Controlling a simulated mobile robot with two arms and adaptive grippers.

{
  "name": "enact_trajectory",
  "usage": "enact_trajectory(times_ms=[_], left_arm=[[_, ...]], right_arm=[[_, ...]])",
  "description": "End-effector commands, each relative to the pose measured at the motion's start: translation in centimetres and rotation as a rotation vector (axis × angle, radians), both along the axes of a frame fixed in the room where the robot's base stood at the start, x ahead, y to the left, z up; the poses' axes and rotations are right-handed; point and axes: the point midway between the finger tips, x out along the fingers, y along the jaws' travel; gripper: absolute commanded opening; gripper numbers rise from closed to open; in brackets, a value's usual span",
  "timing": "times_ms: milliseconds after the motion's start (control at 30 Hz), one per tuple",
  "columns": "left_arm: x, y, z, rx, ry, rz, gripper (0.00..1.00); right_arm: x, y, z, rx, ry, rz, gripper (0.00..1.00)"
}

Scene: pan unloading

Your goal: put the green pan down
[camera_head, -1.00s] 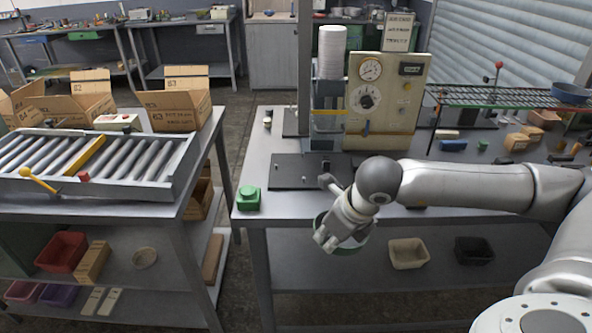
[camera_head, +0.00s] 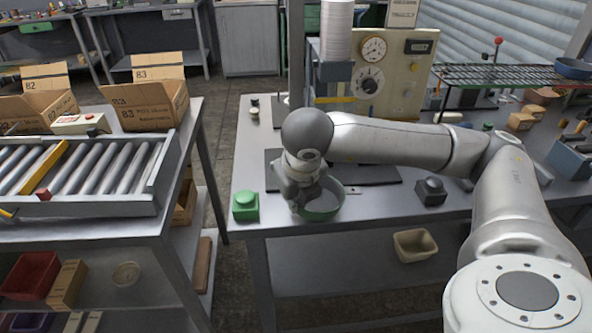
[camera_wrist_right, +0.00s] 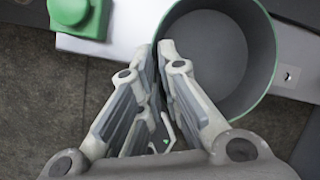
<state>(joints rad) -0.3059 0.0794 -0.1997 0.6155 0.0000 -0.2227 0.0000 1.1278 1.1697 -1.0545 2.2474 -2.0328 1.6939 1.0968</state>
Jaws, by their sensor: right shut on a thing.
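The green pan (camera_head: 322,207) is a round pan with a green rim and a grey inside. In the head view it is upright at the front edge of the workbench (camera_head: 400,207), right of a green block. I cannot tell whether its bottom touches the bench top. My right gripper (camera_head: 302,204) is shut on the near left side of the pan. In the right wrist view, the fingers (camera_wrist_right: 163,55) close at the wall of the pan (camera_wrist_right: 265,60), whose inside is empty. My left gripper is not in view.
A green block with a knob (camera_head: 245,207) stands just left of the pan. A dark plate (camera_head: 375,174) lies behind it, before a gauge panel (camera_head: 388,75). A black block (camera_head: 431,190) stands to the right. The roller conveyor (camera_head: 80,170) is left, across a gap.

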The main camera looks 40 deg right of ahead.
Motion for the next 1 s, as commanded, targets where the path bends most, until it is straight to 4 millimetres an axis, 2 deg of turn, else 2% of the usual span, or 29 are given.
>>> enact_trajectory(times_ms=[33,167,300,467,600,1000], left_arm=[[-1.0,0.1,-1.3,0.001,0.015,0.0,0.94],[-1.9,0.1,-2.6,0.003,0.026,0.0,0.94],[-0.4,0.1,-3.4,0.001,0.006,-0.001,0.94],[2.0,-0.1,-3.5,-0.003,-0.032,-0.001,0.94],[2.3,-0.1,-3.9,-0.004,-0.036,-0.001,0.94],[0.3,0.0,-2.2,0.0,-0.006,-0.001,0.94]], right_arm=[[0.6,1.0,-0.5,-0.009,-0.003,0.003,0.0],[1.1,2.4,-0.2,-0.043,0.005,-0.009,0.0],[1.3,3.4,0.2,-0.069,0.012,-0.02,0.0],[1.7,3.6,0.5,-0.081,0.016,-0.029,0.0],[3.7,2.1,0.3,-0.082,0.021,-0.034,0.0],[11.4,-3.7,0.9,-0.083,0.017,-0.033,0.0]])
